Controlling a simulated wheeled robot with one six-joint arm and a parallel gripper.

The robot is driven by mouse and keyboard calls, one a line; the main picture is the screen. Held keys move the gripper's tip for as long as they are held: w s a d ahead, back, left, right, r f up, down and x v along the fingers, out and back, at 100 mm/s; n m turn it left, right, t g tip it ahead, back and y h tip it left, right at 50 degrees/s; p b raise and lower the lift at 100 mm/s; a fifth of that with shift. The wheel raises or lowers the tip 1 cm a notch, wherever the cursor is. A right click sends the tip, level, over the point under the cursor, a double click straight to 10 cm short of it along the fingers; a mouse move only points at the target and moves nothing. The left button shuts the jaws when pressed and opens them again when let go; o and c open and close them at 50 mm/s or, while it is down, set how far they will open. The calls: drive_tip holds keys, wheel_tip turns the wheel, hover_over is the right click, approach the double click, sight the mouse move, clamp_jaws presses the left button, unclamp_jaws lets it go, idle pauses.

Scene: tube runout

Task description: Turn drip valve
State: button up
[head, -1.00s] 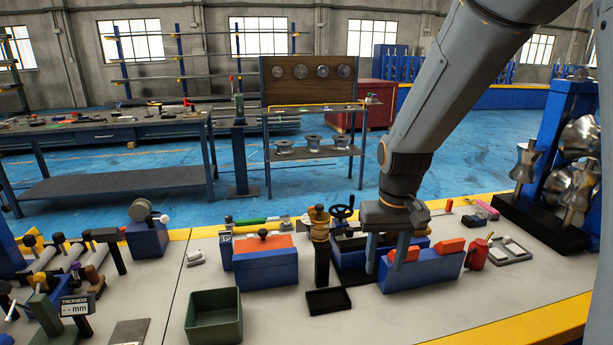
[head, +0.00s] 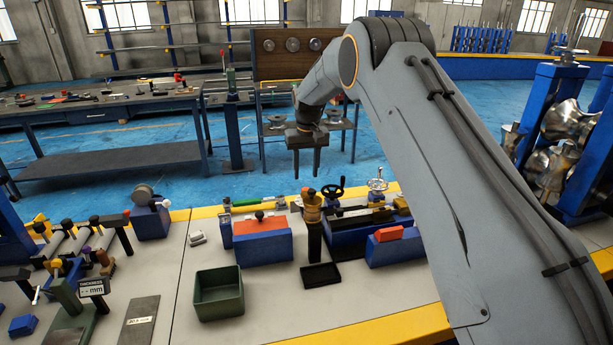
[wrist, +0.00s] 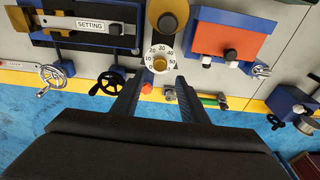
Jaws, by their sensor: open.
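The drip valve (head: 312,207) is a brass-topped fitting on a black post, upright at the middle of the bench. In the wrist view its round brass top (wrist: 167,14) shows beside a white dial marked up to 50 (wrist: 160,59) with a small brass knob at its centre. I cannot tell where the knob points. My gripper (head: 306,172) is open and empty, raised above and beyond the valve in the head view. In the wrist view its fingers (wrist: 160,80) reach toward the dial from either side, apart from it.
A black tray (head: 321,282) lies by the post's foot. A blue block with an orange top (head: 263,240) stands left, a blue vise-like unit with a black handwheel (head: 333,190) right. A green bin (head: 219,307) is in front. Steel rollers (head: 565,125) stand far right.

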sight(305, 192)
drive_tip(key=f, duration=0.2)
drive_tip(key=f+b, duration=0.1)
drive_tip(key=f, duration=0.2)
drive_tip(key=w+f+b, duration=0.1)
drive_tip(key=f, duration=0.1)
drive_tip(key=shift+a+f, duration=0.1)
drive_tip(key=shift+f, duration=0.3)
drive_tip(key=shift+r, duration=0.15)
drive_tip(key=shift+b, duration=0.3)
drive_tip(key=c, duration=0.8)
